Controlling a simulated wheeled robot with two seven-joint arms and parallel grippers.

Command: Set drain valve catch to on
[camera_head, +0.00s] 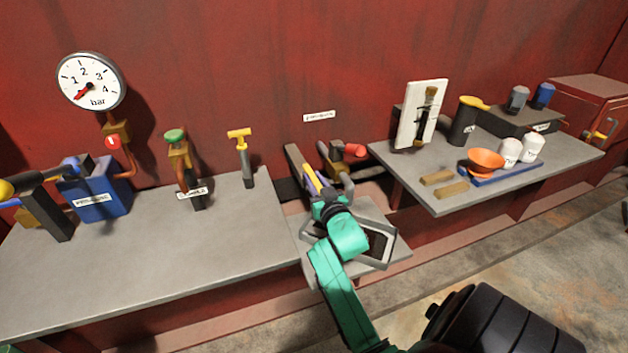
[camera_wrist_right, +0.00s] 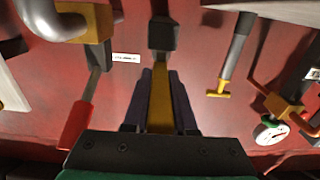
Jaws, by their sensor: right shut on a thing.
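The catch appears to be a yellow lever (camera_wrist_right: 160,108) on a dark block (camera_wrist_right: 162,36), beside the drain pipe at the wall. In the head view its yellow bar (camera_head: 312,178) runs between my right gripper's fingers. My right gripper (camera_wrist_right: 161,74) is shut on this lever, one dark finger on each side; it also shows in the head view (camera_head: 315,188). The brass valve (camera_wrist_right: 88,22) has a red handle (camera_wrist_right: 76,124), which also shows in the head view (camera_head: 354,150). The lever's far end is partly hidden by my gripper. My left gripper is out of view.
A grey tray (camera_head: 392,250) sits under my right arm. The left bench (camera_head: 150,270) carries a blue box (camera_head: 92,198), a green-knobbed valve (camera_head: 176,137) and a yellow T-handle (camera_head: 239,133). The right bench (camera_head: 440,203) holds an orange bowl (camera_head: 486,159) and white cups.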

